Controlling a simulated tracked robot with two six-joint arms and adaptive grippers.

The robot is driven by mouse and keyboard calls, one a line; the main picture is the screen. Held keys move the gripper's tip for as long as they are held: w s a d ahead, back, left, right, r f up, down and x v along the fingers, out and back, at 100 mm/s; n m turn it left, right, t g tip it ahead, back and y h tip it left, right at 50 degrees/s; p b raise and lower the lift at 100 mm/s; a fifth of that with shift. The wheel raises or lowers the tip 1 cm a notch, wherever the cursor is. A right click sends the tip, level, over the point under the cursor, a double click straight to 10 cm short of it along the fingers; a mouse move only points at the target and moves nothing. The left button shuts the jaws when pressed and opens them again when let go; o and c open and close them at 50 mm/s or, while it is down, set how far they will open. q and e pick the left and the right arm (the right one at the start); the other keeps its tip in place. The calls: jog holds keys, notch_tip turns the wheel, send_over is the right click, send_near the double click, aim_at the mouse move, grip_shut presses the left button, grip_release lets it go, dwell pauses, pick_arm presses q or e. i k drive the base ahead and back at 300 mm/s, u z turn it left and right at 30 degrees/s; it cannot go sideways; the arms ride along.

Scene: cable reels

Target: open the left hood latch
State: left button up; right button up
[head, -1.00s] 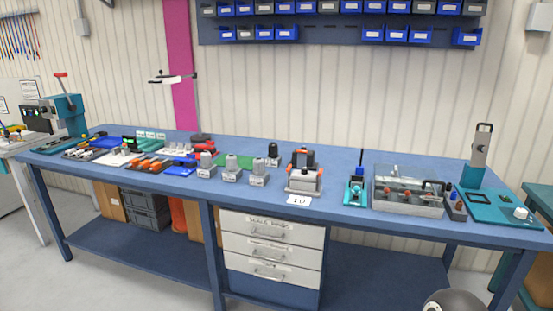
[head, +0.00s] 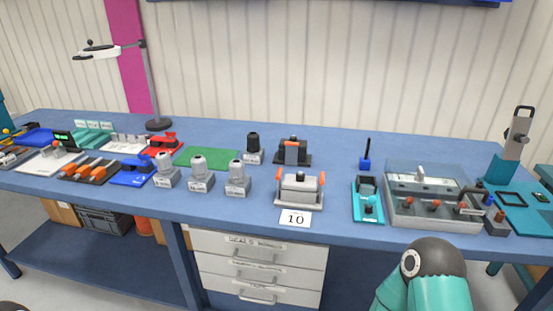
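A grey hooded connector (head: 299,190) stands upright near the front edge of the blue bench, behind a card marked 10. An orange left hood latch (head: 281,175) shows at its upper left side, and an orange right latch (head: 322,178) at its upper right. Whether either latch is locked is too small to tell. A second dark unit with orange parts (head: 292,150) stands just behind it. Neither gripper is in view. Only a teal and dark part of my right arm shows at the bottom right, well short of the connector.
Grey cable glands (head: 199,172) stand left of the connector, with a green mat (head: 207,157) behind. To the right are a teal fixture (head: 368,205) and a clear-walled box (head: 428,205). The card (head: 295,219) lies at the bench's front edge. Drawers (head: 258,265) are below.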

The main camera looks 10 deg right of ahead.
aim_at(278, 175)
jog(key=u, duration=0.55)
jog(key=i, duration=0.2)
jog(key=z, duration=2.8)
jog(key=i, duration=0.25)
jog(key=z, duration=2.15)
jog(key=k, duration=0.75)
jog(key=u, duration=0.25)
jog(key=k, duration=1.35)
jog(key=u, duration=0.85)
jog(key=k, duration=0.7)
jog(key=u, duration=0.3)
